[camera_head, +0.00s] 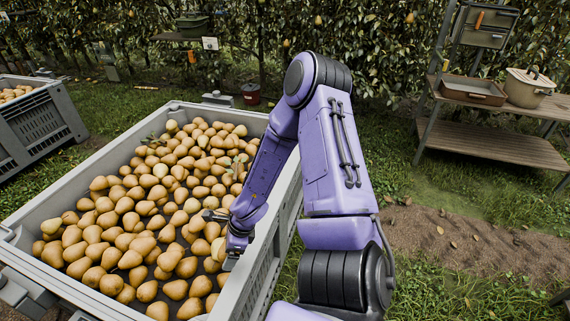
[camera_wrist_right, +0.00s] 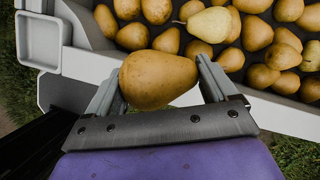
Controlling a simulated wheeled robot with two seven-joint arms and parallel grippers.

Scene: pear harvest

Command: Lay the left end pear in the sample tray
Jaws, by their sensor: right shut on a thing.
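My right gripper (camera_head: 222,240) is shut on a brownish-yellow pear (camera_wrist_right: 158,79), which lies crosswise between its two fingers in the right wrist view. In the head view the gripper is over the near right part of a big grey crate (camera_head: 75,191) full of loose pears. A small square grey tray (camera_wrist_right: 38,42) with a raised rim shows by the crate's corner in the wrist view. A shallow tray (camera_head: 473,90) stands on the wooden bench at the right. I cannot tell which of them is the sample tray. My left gripper is out of view.
The wooden bench (camera_head: 500,147) also holds a beige lidded pot (camera_head: 527,91). A second grey crate (camera_head: 38,125) of pears stands at the far left. A dark red bucket (camera_head: 251,94) stands behind the main crate. Grass and bare soil lie open between crate and bench.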

